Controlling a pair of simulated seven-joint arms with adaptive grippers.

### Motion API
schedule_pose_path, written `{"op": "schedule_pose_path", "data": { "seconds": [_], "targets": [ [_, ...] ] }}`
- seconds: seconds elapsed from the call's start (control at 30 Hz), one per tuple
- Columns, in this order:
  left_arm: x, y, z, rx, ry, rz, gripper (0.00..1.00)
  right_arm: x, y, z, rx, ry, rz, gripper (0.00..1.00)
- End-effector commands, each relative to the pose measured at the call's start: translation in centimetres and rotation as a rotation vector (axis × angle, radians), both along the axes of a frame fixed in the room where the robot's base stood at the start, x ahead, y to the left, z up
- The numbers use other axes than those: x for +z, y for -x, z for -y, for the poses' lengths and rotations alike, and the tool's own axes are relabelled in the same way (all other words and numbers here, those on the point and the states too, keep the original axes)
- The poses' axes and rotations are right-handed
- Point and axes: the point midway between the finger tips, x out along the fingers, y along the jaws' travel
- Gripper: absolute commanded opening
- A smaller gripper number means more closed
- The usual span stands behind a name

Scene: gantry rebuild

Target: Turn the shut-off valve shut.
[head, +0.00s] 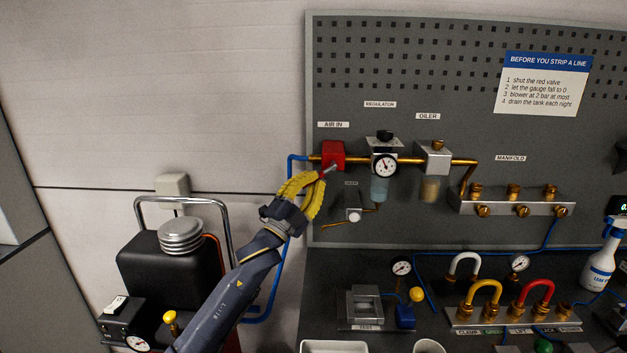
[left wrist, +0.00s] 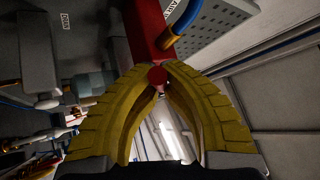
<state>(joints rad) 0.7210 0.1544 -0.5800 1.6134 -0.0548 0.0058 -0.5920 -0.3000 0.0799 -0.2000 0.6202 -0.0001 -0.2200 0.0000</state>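The red shut-off valve (head: 333,154) sits on the brass pipe under the AIR IN label, at the left of the panel. My left gripper (head: 321,176) is at the valve's lower left side, its yellow fingers pointing up to it. In the left wrist view, the fingertips (left wrist: 159,70) close in on both sides of the round red end of the valve's handle (left wrist: 158,77). The fingers bow apart lower down, with a gap between them. The red valve (left wrist: 147,28) rises beyond the tips. My right gripper is not in view.
A gauge (head: 386,166) and the oiler (head: 433,158) stand to the right on the same pipe. A small drain valve (head: 353,214) is just right of my fingers. A blue hose (head: 284,262) runs down behind my left wrist. A black compressor tank (head: 170,270) stands lower left.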

Motion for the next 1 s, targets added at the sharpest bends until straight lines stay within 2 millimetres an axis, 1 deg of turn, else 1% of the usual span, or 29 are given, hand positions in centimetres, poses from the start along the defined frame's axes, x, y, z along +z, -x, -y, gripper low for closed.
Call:
{"op": "schedule_pose_path", "data": {
  "seconds": [0.07,0.1,0.3,0.33,0.37,0.67,0.77,1.0],
  "targets": [
    [-0.2,-0.4,-0.3,0.009,-0.004,-0.006,0.00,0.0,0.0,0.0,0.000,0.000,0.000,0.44],
    [-0.2,-0.4,-0.3,0.009,-0.005,-0.005,0.09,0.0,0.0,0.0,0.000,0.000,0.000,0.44],
    [-0.1,-0.2,-0.2,0.005,-0.003,-0.002,0.32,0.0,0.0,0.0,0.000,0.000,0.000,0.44],
    [-0.1,-0.2,-0.1,0.005,-0.003,-0.002,0.36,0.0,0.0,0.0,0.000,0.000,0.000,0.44],
    [-0.1,-0.2,-0.1,0.004,-0.002,-0.002,0.37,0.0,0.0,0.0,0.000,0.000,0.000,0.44],
    [-0.3,0.2,-0.3,0.002,-0.001,-0.001,0.37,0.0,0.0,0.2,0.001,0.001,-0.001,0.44],
    [-0.8,0.8,-0.8,0.003,-0.001,-0.002,0.37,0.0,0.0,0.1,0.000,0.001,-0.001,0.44],
    [-2.5,2.9,-2.7,0.002,-0.002,-0.002,0.37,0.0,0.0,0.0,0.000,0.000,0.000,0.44]
  ]
}}
